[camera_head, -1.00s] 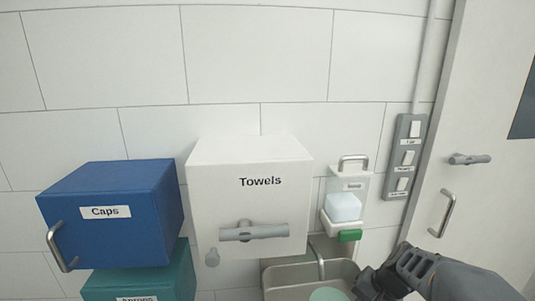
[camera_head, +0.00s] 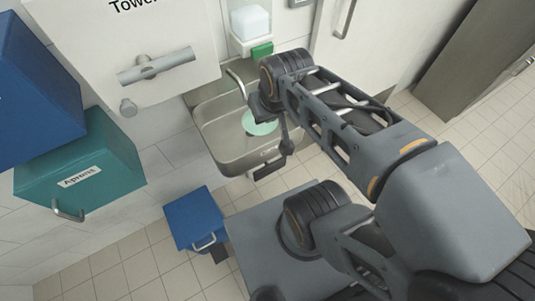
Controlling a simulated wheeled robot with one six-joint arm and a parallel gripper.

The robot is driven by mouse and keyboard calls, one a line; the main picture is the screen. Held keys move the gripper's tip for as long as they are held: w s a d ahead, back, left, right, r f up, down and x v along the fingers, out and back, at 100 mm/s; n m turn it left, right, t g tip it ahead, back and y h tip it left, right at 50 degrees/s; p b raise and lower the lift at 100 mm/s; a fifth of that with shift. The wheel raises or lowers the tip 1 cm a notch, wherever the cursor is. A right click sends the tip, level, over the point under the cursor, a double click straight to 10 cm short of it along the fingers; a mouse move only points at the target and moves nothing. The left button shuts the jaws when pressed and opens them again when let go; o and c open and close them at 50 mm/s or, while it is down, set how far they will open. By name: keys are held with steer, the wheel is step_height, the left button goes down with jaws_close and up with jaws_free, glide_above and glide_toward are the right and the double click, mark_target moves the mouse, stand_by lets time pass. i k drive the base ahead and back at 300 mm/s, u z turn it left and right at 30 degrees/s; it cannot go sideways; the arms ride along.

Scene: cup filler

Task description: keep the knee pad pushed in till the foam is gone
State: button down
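A steel sink (camera_head: 222,143) hangs on the wall, with a thin curved tap (camera_head: 237,84) over its basin. A pale green round thing (camera_head: 261,128) shows in the basin; I cannot tell if it is held. No separate foam can be made out. A small dark pad (camera_head: 269,170), likely the knee pad, sits low at the sink's front; whether it is pushed in is unclear. My gripper (camera_head: 284,143) is over the basin's right side, beside the green thing. Its fingers are dark and partly hidden by my arm, so their opening is unclear.
A white towel cabinet (camera_head: 188,28) and a teal box (camera_head: 80,165) labelled Aprons are at left. A dispenser with a green bar (camera_head: 262,51) is above the sink. A blue bin (camera_head: 195,218) stands below. Tiled floor (camera_head: 140,275) is open at lower left.

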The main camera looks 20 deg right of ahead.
mark_target(280, 163)
steer(key=z, duration=1.75)
steer(key=k, duration=1.1)
steer(key=u, duration=1.65)
